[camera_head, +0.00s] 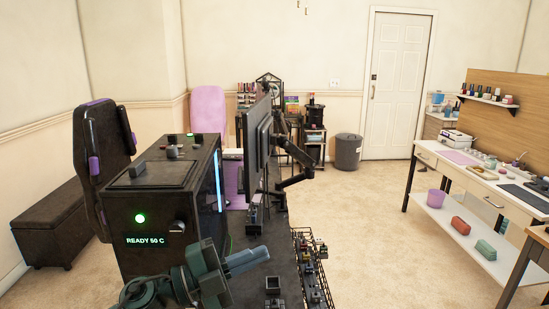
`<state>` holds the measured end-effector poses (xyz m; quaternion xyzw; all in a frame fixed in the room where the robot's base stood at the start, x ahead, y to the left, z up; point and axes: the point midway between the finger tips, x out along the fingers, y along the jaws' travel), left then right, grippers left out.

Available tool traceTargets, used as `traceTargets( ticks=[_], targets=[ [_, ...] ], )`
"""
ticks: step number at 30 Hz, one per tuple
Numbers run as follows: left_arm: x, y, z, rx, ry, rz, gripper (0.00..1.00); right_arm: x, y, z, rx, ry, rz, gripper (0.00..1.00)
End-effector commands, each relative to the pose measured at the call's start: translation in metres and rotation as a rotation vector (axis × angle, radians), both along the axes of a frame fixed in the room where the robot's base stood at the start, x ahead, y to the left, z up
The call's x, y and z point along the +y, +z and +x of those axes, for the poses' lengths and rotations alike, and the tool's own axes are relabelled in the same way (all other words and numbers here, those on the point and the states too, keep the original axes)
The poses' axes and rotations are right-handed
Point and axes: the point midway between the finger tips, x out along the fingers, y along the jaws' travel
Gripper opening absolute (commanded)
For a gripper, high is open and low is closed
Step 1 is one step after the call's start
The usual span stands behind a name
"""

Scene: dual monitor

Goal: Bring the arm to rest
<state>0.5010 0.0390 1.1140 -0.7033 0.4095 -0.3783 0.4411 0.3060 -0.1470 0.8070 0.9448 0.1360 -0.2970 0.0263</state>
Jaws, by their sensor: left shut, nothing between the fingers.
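My left arm (190,282) comes in at the bottom, left of centre, in the head view. Its gripper (262,256) points to the right with the fingers together and nothing held. It shows in front of the black machine and over the near part of the dark desk. The right gripper is out of view. The two dark monitors (258,150) stand nearly edge-on beyond the gripper, carried on a black jointed monitor arm (297,150).
A black machine (165,215) with a lit "READY 50 C" display stands close behind my left arm. A rack of small parts (312,270) lies to the gripper's right. A white worktable (470,180) stands at the right. Open carpet (375,235) lies between.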

Motion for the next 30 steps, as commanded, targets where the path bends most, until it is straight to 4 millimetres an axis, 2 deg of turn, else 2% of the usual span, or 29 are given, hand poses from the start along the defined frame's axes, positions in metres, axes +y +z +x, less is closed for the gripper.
traceTargets(
  ticks=[1, 5, 8, 10, 14, 15, 18, 21, 24, 30],
  targets=[
    [0.001, -0.014, -0.006, 0.081, 0.051, -0.100, 0.00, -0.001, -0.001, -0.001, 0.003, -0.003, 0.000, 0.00],
    [0.020, -0.054, -0.012, 0.296, 0.235, -0.311, 0.00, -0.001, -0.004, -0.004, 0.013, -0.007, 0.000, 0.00],
    [0.041, -0.099, -0.023, 0.491, 0.401, -0.428, 0.00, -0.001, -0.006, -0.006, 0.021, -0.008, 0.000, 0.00],
    [0.057, -0.137, -0.037, 0.643, 0.523, -0.485, 0.00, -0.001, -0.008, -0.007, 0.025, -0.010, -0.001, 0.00],
    [0.085, -0.213, -0.082, 0.941, 0.742, -0.539, 0.00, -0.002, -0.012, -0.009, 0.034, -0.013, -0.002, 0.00],
    [0.091, -0.234, -0.099, 1.026, 0.799, -0.542, 0.00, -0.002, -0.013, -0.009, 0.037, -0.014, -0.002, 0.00],
    [0.102, -0.275, -0.140, 1.209, 0.908, -0.539, 0.00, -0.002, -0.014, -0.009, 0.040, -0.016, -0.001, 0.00],
    [0.108, -0.301, -0.173, 1.338, 0.975, -0.528, 0.00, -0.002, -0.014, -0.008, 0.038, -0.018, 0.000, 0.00],
    [0.110, -0.314, -0.194, 1.413, 1.010, -0.519, 0.00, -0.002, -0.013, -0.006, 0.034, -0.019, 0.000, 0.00],
    [0.111, -0.319, -0.201, 1.442, 1.023, -0.514, 0.00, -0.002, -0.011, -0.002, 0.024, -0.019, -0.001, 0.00]
  ],
)
